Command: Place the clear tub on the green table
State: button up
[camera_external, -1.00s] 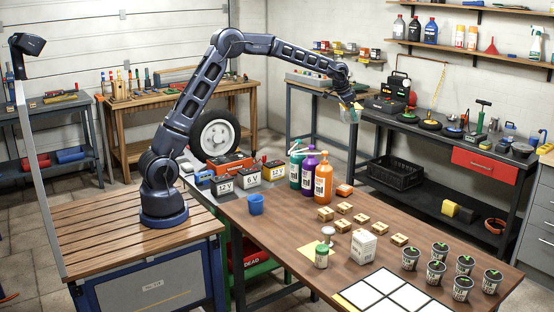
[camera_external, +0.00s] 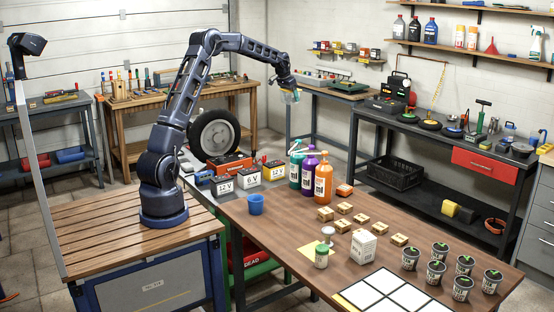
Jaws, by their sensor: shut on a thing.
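My gripper (camera_external: 287,87) hangs high in the air at the end of my bent arm, left of the back workbench. It is shut on a small pale, see-through tub (camera_external: 292,97) and holds it from above. The tub's contents are too small to make out. No green tabletop is plainly visible.
A back workbench (camera_external: 325,92) bears a flat dark green item (camera_external: 356,86). A tyre (camera_external: 214,134) stands behind.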

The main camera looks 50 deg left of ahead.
jog(key=s+a+n, duration=0.1)
jog(key=s+a, duration=0.3)
jog(key=a, duration=0.5)
jog(key=s+a+n, duration=0.1)
jog(key=s+a, duration=0.2)
jog(key=a, duration=0.5)
jog(key=n+g+y, duration=0.1)
jog(key=n+y, duration=0.2)
jog(key=n, duration=0.4)
send_over(189, 158)
jog(key=s+d, duration=0.2)
notch_tip(189, 158, down, 19)
jog(key=f, duration=2)
jog(key=shift+w+a+f, duration=0.15)
jog(key=shift+w+f, duration=0.05)
jog(key=shift+f, duration=0.1)
jog(key=shift+f, duration=0.15)
jog(key=o, duration=1.2)
jog(key=shift+o, duration=0.2)
jog(key=v, duration=1.2)
jog(key=shift+a+r, duration=0.2)
jog(key=shift+r, duration=0.05)
jog(key=shift+w+r, duration=0.1)
jog(key=shift+w, duration=0.1)
